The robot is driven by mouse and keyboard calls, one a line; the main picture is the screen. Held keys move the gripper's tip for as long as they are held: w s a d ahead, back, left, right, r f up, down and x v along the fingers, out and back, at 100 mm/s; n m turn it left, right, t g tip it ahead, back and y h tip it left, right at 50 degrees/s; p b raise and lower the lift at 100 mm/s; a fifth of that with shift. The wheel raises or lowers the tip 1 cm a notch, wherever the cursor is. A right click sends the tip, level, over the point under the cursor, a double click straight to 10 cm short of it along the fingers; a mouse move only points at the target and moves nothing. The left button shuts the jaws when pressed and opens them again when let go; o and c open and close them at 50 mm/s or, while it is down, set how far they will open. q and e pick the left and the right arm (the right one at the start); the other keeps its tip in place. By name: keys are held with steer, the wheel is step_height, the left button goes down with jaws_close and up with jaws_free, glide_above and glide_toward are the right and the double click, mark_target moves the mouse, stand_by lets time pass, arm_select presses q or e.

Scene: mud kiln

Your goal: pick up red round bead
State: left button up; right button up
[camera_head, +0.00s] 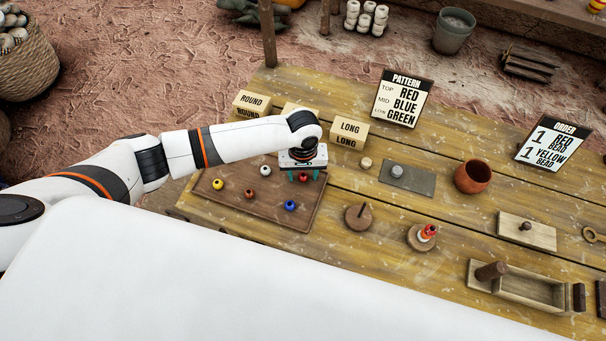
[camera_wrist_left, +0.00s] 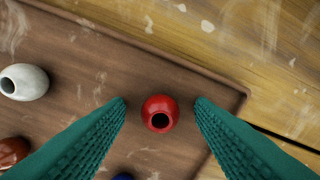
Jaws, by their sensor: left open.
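The red round bead (camera_wrist_left: 159,113) lies on the brown tray, its dark hole facing the wrist camera. In the left wrist view it sits between the two teal fingers of my left gripper (camera_wrist_left: 160,107), with a gap on each side. In the head view my left gripper (camera_head: 303,175) points down over the tray's right part, and its wrist and fingers mostly hide this bead. The gripper is open. My right gripper is not in view.
The tray (camera_head: 225,212) also holds a white bead (camera_head: 265,170), a yellow bead (camera_head: 218,184), a blue bead (camera_head: 290,205) and brownish-red ones. A LONG block (camera_head: 349,130) and a ROUND block (camera_head: 251,102) stand behind. A peg disc (camera_head: 358,217) stands right.

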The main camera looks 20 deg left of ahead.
arm_select(q)
steer(key=c, duration=1)
steer(key=shift+c, duration=0.2)
steer(key=shift+r, duration=0.15)
